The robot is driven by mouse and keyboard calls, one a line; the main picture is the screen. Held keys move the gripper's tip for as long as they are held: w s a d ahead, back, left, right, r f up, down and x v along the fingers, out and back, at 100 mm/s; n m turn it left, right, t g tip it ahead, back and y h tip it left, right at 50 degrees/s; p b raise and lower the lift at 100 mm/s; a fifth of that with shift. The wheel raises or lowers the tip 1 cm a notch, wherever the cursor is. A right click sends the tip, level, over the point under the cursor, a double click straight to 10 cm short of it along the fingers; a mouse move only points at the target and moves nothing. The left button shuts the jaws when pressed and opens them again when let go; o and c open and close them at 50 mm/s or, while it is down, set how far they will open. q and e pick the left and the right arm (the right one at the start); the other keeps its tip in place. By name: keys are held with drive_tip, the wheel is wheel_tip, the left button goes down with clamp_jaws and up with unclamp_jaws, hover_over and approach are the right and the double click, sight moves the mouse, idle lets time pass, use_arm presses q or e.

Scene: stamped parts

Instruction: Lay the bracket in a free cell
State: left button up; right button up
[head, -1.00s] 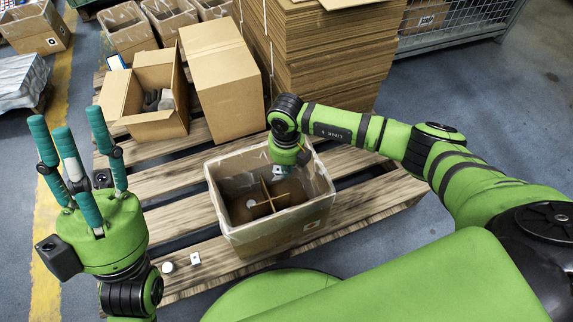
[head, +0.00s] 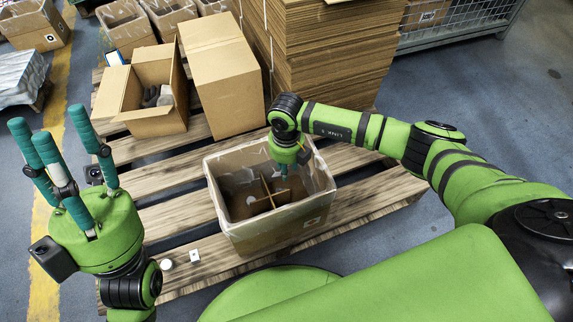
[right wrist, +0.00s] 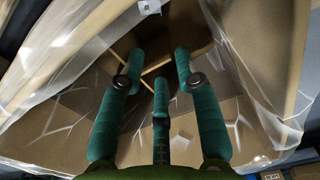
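The divided box (head: 213,185) stands on the pallet, lined with clear film; crossed cardboard dividers (head: 266,191) split it into cells. A pale round part (head: 251,200) lies in a cell at the left. My right gripper (head: 284,172) points down into the box; in the right wrist view its three teal fingers (right wrist: 160,70) are apart with nothing visible between them. I cannot make out the bracket now; it may be hidden by the fingers, dividers or shadow. My left gripper (head: 47,132) is raised left of the box, fingers spread and empty.
A small white block (head: 194,256) and a pale round piece (head: 167,264) lie on the pallet's front edge. An open carton (head: 155,122) with grey parts, a closed carton (head: 222,90) and stacked cardboard (head: 325,55) stand behind. The pallet (head: 175,217) has bare slats left of the box.

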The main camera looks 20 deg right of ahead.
wheel_tip(320, 180, up, 12)
idle(0.5)
